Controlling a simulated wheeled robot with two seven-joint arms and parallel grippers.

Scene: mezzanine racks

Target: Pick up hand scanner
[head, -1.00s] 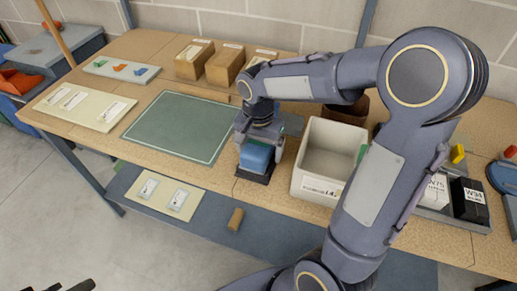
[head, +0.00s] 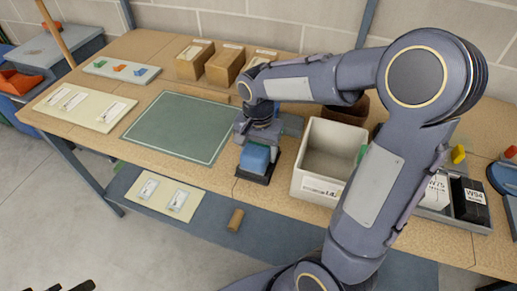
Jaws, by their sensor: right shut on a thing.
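A blue block-like thing with a dark lower edge (head: 255,158), which I take to be the hand scanner, is at the front of the wooden bench. My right gripper (head: 257,142) is shut on it from above. The jaws and the arm hide its upper and back parts, and I cannot tell whether its dark underside touches the bench. Dark tips at the bottom left edge look like my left gripper (head: 68,286); they are cut off by the frame, away from the bench.
A white bin (head: 318,186) stands close to the right of the gripper. A green mat (head: 178,127) lies clear to the left. Cardboard boxes (head: 225,66) stand behind. A small brown cylinder (head: 235,220) lies on the lower shelf.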

